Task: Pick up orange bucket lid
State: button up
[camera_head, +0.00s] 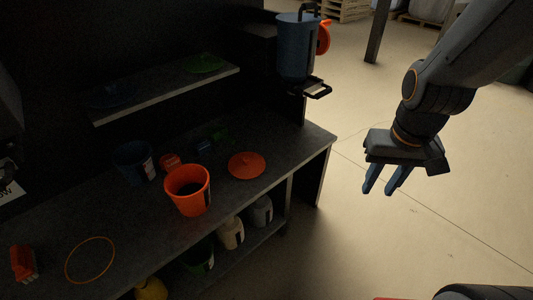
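The orange bucket lid (247,165) lies flat on the dark workbench, right of the open orange bucket (187,190). It is a round disc with a small raised middle. My gripper (383,192) hangs from the arm at the right, over the floor and clear of the bench's right end. Its two blue fingers point down, apart, with nothing between them. The gripper is well to the right of the lid and does not touch it.
The workbench (130,242) also holds a dark blue bucket (133,161), a small orange item (169,161) and an orange ring (90,260). A shelf (165,93) overhangs its back. A blue container (297,47) stands at the back right. Open floor lies right of the bench.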

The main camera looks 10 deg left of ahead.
aim_at(248, 165)
jog(key=i, duration=0.7)
jog(key=u, duration=0.85)
jog(key=i, duration=0.5)
jog(key=u, duration=0.45)
